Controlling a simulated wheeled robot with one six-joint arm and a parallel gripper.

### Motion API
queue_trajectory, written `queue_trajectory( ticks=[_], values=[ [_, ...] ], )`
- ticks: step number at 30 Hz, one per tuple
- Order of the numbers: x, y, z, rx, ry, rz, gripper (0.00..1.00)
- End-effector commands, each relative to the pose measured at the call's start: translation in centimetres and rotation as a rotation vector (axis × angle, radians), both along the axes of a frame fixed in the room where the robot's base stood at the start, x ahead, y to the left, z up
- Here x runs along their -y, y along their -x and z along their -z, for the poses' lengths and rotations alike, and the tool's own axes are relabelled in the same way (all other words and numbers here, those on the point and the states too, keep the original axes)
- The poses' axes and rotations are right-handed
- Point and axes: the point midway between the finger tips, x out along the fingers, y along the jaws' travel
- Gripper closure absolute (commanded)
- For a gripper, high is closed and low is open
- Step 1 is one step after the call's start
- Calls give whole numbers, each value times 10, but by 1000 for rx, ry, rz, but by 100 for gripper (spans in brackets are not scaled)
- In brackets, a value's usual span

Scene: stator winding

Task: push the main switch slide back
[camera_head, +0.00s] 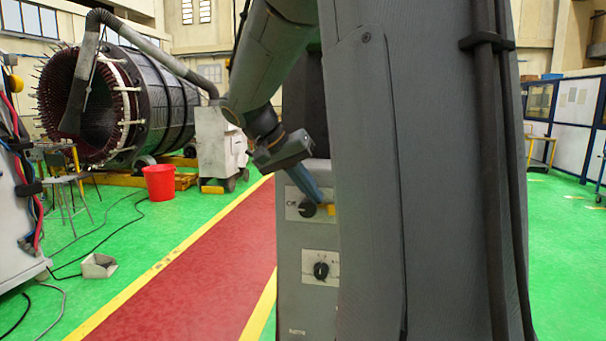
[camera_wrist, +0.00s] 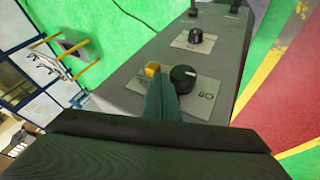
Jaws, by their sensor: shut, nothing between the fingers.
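The grey switch cabinet (camera_head: 305,300) stands in front of me, partly hidden by my own arm. Its upper plate carries a black knob (camera_head: 306,209) and, to the right, a small yellow piece (camera_head: 331,210) that looks like the main switch slide. My gripper (camera_head: 316,198) is shut and empty, with its blue fingers reaching down to the panel between knob and slide. In the wrist view, the fingertips (camera_wrist: 158,80) are right at the yellow slide (camera_wrist: 152,69), with the black knob (camera_wrist: 183,78) just to the right. Whether they touch the slide I cannot tell.
A second black knob (camera_head: 321,270) sits lower on the cabinet; it also shows in the wrist view (camera_wrist: 196,35). A large stator (camera_head: 150,100), a red bucket (camera_head: 159,182) and a stool stand at the left. The red walkway (camera_head: 200,270) beside the cabinet is clear.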

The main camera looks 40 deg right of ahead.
Motion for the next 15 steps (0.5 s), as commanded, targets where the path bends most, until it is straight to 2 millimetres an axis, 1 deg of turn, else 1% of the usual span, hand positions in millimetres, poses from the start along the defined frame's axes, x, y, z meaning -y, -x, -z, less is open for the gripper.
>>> queue_trajectory(
  ticks=[3, 6, 15],
  values=[
    [8, 2, 9, -2, 0, 2, 100],
    [10, 2, 14, -1, 0, -1, 100],
    [12, 2, 16, -1, 0, -1, 100]
  ],
)
